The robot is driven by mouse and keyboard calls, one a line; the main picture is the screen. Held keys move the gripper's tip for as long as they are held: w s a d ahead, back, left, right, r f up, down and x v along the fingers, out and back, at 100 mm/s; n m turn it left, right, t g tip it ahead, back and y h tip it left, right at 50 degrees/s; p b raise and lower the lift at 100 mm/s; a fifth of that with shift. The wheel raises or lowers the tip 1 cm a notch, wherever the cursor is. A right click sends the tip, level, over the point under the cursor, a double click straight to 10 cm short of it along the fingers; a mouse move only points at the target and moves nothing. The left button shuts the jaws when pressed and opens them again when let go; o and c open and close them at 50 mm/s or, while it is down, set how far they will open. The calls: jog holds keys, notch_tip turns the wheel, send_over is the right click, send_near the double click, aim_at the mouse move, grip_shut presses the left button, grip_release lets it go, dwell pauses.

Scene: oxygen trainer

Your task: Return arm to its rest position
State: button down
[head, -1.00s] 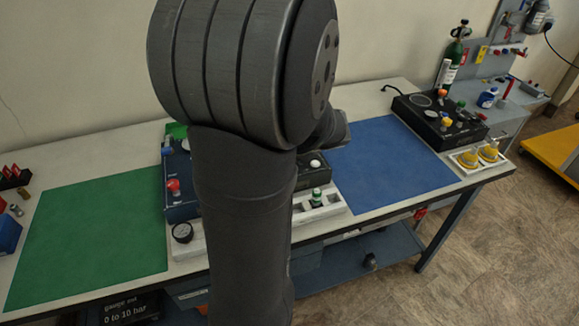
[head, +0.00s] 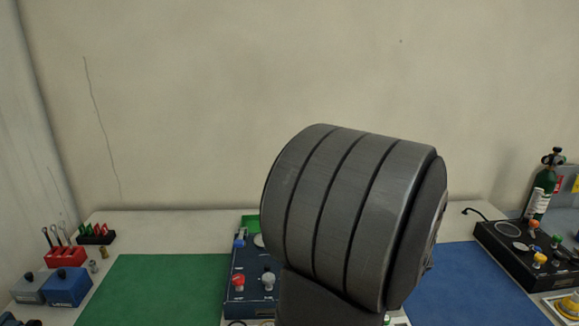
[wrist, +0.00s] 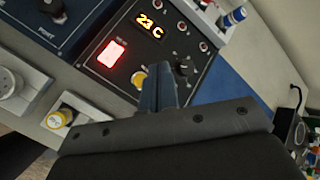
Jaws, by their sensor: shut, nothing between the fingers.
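My gripper (wrist: 157,80) shows in the wrist view with its fingers closed together and nothing between them. The fingers overlap the edge of a black panel (wrist: 172,48) in that picture; I cannot tell how far above it they are. The panel has a display reading 23 C, a red lit square and a yellow knob (wrist: 138,76). In the head view my dark arm (head: 345,215) fills the middle and hides the gripper and part of the bench.
A green mat (head: 155,290) lies left and a blue mat (head: 470,285) right. Between them is a blue panel (head: 250,285) with knobs. At right stand a black box (head: 515,255) and a green cylinder (head: 540,190). Blue (head: 68,288) and red (head: 65,257) blocks sit at left.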

notch_tip(320, 180, up, 3)
jog(key=shift+f, duration=0.1)
dwell(0.4)
